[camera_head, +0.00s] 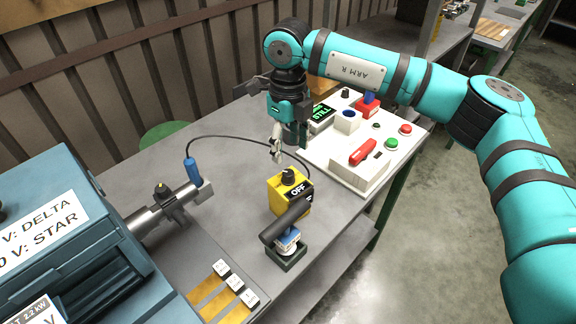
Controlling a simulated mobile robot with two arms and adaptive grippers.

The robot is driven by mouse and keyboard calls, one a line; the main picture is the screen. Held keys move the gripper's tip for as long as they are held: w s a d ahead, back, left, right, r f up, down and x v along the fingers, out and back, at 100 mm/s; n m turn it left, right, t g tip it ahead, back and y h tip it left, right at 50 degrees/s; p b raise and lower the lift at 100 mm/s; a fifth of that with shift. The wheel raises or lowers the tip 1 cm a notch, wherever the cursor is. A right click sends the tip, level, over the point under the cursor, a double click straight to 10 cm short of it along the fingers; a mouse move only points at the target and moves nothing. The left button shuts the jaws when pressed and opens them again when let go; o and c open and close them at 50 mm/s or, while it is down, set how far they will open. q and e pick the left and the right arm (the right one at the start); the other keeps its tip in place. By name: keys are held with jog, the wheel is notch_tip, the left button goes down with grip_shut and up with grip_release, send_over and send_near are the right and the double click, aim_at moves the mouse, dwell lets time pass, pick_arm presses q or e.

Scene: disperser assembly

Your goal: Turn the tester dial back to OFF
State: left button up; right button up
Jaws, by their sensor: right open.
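The yellow tester (277,190) stands on the grey bench, with a white OFF label (298,190) on it. Its black dial (288,176) sits on top; I cannot tell which mark it points to. My right gripper (277,154) hangs just behind and above the dial, pointing down. It is open and appears apart from the dial, with nothing seen in it. My left gripper is not in view.
A black-handled tool (287,219) in a dark green holder (286,258) stands close in front of the tester. A black cable runs to a blue probe (193,171) at the motor shaft. A white control panel (322,160) with buttons lies right.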

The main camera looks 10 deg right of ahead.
aim_at(288, 172)
jog(key=f+p, duration=0.1)
jog(key=f, duration=0.6)
jog(key=shift+s, duration=0.2)
jog(key=shift+w+f+p, duration=0.1)
jog(key=shift+f+p, duration=0.2)
jog(key=shift+f, duration=0.15)
grip_shut()
